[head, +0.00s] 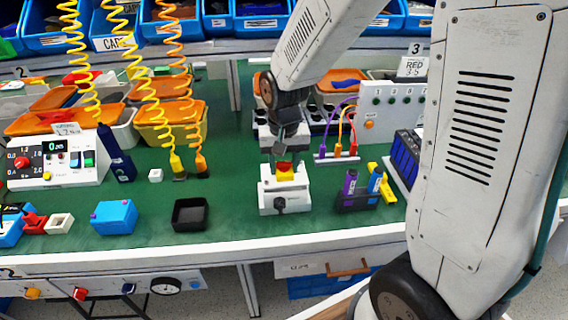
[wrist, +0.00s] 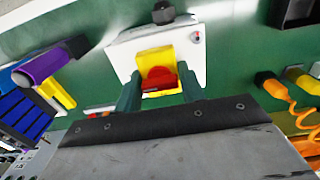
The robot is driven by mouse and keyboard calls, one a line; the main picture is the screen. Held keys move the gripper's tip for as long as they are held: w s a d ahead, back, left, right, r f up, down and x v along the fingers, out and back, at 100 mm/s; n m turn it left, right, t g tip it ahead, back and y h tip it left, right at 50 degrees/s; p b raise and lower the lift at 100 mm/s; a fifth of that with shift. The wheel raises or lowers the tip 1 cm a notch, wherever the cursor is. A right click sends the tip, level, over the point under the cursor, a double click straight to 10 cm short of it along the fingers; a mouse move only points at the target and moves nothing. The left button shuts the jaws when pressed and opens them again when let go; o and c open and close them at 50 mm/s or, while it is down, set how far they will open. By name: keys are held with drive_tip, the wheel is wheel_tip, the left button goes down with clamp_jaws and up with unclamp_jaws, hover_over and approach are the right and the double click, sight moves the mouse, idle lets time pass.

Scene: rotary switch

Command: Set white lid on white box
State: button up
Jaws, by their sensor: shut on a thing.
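A white box (head: 280,203) with a black rotary knob on its front stands near the front edge of the green bench in the head view. A white lid (head: 292,184) with a yellow block and red piece on top is at the top of the box. In the wrist view, the lid (wrist: 125,55) shows around the yellow block, with the black knob (wrist: 163,13) beyond it. My gripper (wrist: 160,88) is closed around the yellow and red part, one finger on each side. Whether any gap lies between lid and box, I cannot tell.
A black open tray (head: 190,214) and a blue block (head: 114,217) stand to the left. A black holder with purple and blue items (head: 358,196) stands close on the right. Coiled cables with yellow and orange plugs (head: 188,165) hang at the left.

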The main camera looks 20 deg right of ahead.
drive_tip(key=shift+f, duration=0.2)
drive_tip(key=shift+f, duration=0.5)
drive_tip(key=o, duration=1.1)
drive_tip(key=shift+o, duration=0.2)
wheel_tip(320, 180, up, 8)
drive_tip(key=shift+f, duration=0.1)
